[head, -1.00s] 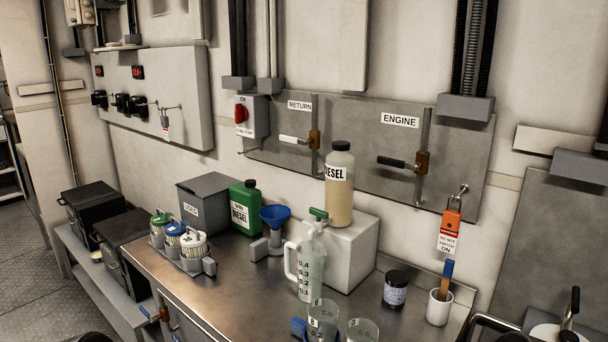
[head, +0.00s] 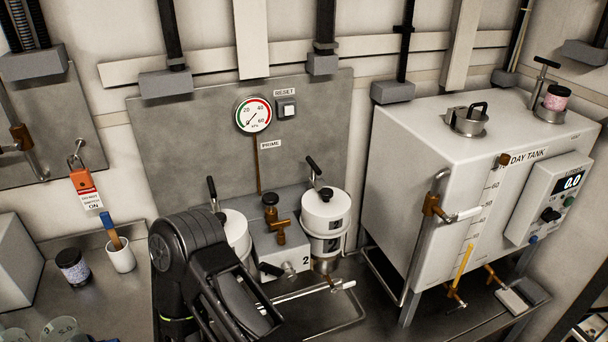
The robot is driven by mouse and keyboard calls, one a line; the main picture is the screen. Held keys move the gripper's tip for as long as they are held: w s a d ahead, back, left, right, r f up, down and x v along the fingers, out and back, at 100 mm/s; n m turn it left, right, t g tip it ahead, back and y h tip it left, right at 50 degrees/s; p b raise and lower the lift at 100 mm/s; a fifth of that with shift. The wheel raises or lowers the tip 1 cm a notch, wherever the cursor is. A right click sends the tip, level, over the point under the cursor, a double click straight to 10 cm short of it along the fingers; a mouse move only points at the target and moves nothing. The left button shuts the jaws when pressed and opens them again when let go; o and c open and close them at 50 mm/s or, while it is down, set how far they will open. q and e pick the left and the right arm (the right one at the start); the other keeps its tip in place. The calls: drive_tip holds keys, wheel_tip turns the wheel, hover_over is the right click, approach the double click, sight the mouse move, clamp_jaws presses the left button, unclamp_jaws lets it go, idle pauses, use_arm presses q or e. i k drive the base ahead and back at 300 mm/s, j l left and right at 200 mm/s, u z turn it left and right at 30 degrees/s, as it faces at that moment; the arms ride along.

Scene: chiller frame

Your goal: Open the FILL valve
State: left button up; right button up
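No label reading FILL can be made out, so I cannot tell which valve it is. The white DAY TANK (head: 415,165) stands at the right. A brass valve (head: 432,204) with a pale lever pointing right sits on the pipe at its front corner. Small brass valves sit low under the tank, one at the left (head: 453,293) and one at the right (head: 491,272). One of my dark arms rises at the bottom centre, in front of the filter unit, and hides part of it. Neither gripper's fingertips can be seen.
Two white filter housings, the right one (head: 326,218) clear of my arm, stand by a block with a brass fitting (head: 280,232). A gauge (head: 253,115) hangs behind. A control box (head: 548,198) reads 0.0. A jar (head: 73,266) and a cup (head: 120,256) stand at left.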

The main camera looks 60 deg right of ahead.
sight(447, 219)
drive_tip(key=z, duration=3.1)
